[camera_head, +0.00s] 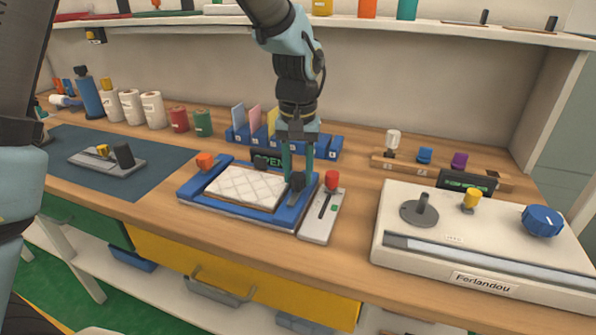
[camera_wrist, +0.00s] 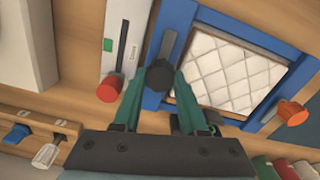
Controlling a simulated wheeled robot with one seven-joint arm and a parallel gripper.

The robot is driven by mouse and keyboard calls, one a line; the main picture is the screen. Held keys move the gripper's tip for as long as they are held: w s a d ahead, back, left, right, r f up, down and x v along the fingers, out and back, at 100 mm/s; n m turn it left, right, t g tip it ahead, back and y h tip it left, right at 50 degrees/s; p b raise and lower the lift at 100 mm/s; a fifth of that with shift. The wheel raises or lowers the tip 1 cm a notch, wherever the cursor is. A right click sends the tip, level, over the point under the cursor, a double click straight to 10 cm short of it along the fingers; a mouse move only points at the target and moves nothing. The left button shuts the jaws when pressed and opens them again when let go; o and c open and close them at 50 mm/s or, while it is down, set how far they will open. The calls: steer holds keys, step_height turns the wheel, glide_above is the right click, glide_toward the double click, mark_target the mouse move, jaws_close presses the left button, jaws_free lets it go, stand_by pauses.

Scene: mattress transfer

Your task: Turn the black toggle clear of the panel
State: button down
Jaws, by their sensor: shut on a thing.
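A white quilted panel (camera_head: 245,188) lies in a blue frame (camera_head: 187,192) on the bench. The black toggle (camera_head: 297,182) sits on the frame's right side in the head view. In the wrist view, the black toggle (camera_wrist: 158,75) shows as a round black head beside the panel (camera_wrist: 215,72), with a grey bar (camera_wrist: 169,43) running up along the blue rail. My gripper (camera_head: 297,176) reaches down from above. Its two green fingers are shut on the toggle, one on each side in the wrist view (camera_wrist: 160,86). The fingers hide part of the toggle's base.
An orange knob (camera_head: 205,160) stands at the frame's back left corner. A grey box (camera_head: 318,222) with a red knob (camera_head: 332,179) stands close right of the frame. A display (camera_head: 268,160) is behind the panel. A white machine (camera_head: 385,225) is farther right.

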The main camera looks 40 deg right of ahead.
mark_target(297, 176)
steer(key=shift+c, duration=2.2)
jaws_free()
steer(key=shift+r, duration=0.1)
step_height(297, 176, up, 11)
steer(key=b, duration=0.1)
steer(key=shift+f+b, duration=0.2)
steer(key=shift+b, duration=0.1)
